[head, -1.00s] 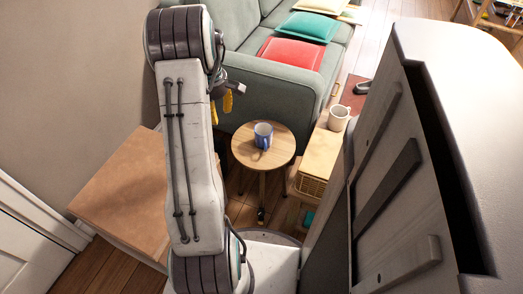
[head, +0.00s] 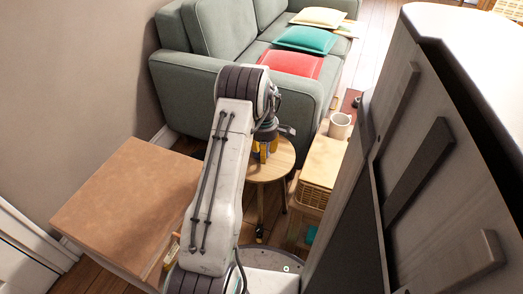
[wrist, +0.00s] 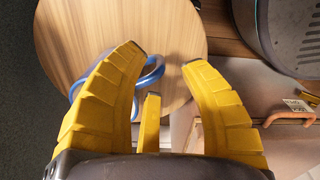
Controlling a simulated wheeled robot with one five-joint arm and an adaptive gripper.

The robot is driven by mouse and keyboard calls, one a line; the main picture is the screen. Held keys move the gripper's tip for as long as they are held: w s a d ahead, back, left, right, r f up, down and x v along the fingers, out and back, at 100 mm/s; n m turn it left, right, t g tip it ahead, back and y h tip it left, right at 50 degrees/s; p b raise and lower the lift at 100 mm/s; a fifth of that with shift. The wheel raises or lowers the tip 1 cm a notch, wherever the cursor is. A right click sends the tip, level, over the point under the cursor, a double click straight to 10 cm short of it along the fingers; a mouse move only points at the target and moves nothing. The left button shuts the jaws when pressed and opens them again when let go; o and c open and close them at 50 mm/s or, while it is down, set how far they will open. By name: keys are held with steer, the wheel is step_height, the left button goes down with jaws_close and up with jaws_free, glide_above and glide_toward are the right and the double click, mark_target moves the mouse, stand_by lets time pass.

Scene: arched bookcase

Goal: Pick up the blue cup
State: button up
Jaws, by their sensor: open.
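The blue cup (wrist: 155,72) shows in the wrist view as a curved blue edge by the left fingertip, with another blue part left of that finger. The left yellow finger hides much of it. It is on the round wooden table (wrist: 100,25), also seen in the head view (head: 284,158). My gripper (wrist: 163,58) is open, its yellow fingers spread above the tabletop, with the cup off toward the left finger. In the head view my gripper (head: 264,152) hangs over the table and hides the cup.
A white mug (head: 340,126) stands on a light wooden unit (head: 322,160) right of the table. A green sofa (head: 205,85) with cushions is behind. A brown-topped table (head: 125,195) is at left. A large tall piece of furniture (head: 420,180) fills the right.

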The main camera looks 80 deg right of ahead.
steer(key=shift+d+f+b, duration=0.15)
steer(key=shift+f+b, duration=0.5)
steer(key=shift+f, duration=1.2)
jaws_close()
